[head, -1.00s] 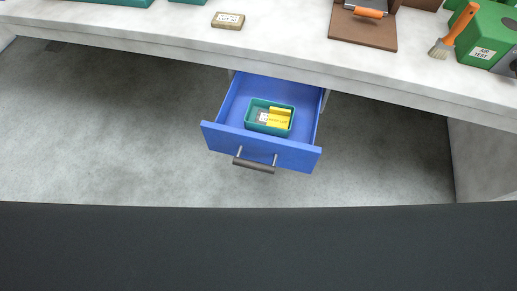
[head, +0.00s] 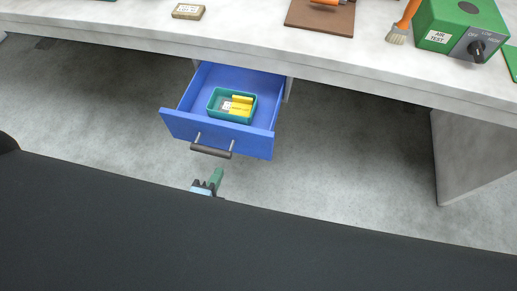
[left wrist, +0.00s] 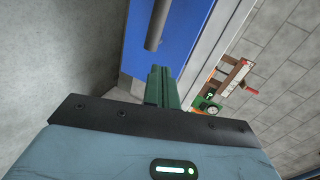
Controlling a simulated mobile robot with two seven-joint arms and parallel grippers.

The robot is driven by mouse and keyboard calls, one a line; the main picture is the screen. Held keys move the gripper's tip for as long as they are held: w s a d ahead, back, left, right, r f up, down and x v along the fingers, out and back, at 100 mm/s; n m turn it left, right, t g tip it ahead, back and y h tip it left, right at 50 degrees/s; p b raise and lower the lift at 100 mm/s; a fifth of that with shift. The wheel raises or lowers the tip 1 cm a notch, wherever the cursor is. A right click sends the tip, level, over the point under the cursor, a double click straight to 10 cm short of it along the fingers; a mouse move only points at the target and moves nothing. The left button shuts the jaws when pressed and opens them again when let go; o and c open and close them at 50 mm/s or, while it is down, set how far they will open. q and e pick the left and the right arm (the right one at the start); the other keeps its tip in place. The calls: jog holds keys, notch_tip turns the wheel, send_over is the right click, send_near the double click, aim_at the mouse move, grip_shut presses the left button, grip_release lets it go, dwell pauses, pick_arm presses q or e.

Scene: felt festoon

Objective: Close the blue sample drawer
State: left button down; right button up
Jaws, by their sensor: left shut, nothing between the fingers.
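The blue sample drawer (head: 175,122) stands pulled out under the bench, with a dark bar handle (head: 211,150) on its front. A green tray (head: 212,106) with yellow and white items lies inside it. My left gripper (head: 217,176) is just below and in front of the handle in the head view, apart from it in the picture; its fingers are green. In the left wrist view the shut, empty fingers (left wrist: 158,82) point toward the blue drawer front (left wrist: 182,28), with the handle (left wrist: 157,25) above them. My right gripper is not in view.
The pale bench top (head: 240,38) carries a small labelled block (head: 188,12), a brown board (head: 320,20), a brush (head: 402,25) and a green air test box (head: 458,25). The bench side panel (head: 470,155) stands at the right. Floor on both sides of the drawer is clear.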

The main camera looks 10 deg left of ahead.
aim_at(237, 138)
pick_arm(q)
jog(key=shift+m+t, duration=0.3)
jog(key=shift+m, duration=0.2)
jog(key=x, duration=0.7)
jog(key=d+r+x, duration=0.1)
jog(key=x, duration=0.2)
jog(key=shift+w+f+p, duration=0.1)
jog(key=shift+w+p, duration=0.2)
jog(key=shift+w, duration=0.2)
